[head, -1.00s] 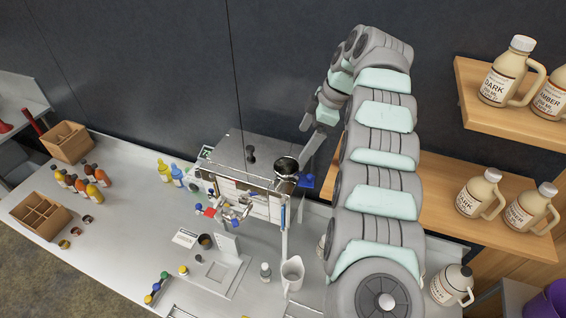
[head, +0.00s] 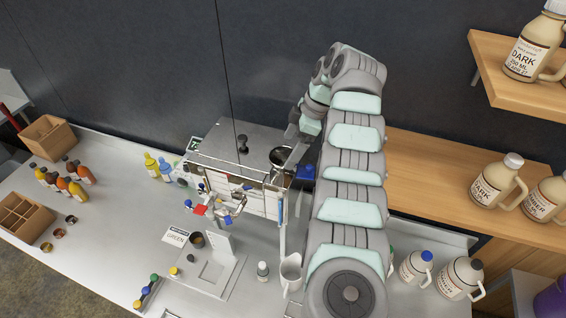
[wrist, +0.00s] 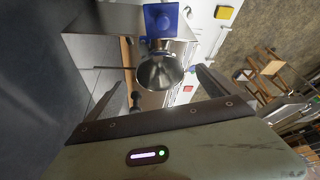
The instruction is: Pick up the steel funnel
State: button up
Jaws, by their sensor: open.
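The steel funnel (head: 283,156) stands wide end up at the right end of the evaporator's rail in the head view. In the wrist view its shiny bowl (wrist: 160,72) lies near the middle, between the two fingers. My gripper (wrist: 158,80) is open, with one finger on each side of the funnel. No contact shows. In the head view my gripper (head: 296,146) is beside the funnel's upper right; its fingers are partly hidden there.
A blue block (head: 305,173) is close beside the funnel and also shows in the wrist view (wrist: 162,20). The evaporator (head: 232,150) with its valves stands to the left. Syrup jugs (head: 496,182) fill shelves at right.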

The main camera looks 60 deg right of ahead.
aim_at(283, 157)
jog(key=shift+p+x, duration=1.2)
jog(key=shift+x, duration=1.45)
jog(key=shift+w, duration=0.1)
jog(key=c, duration=1.6)
jog(key=shift+o, duration=0.2)
jog(key=shift+r, duration=0.1)
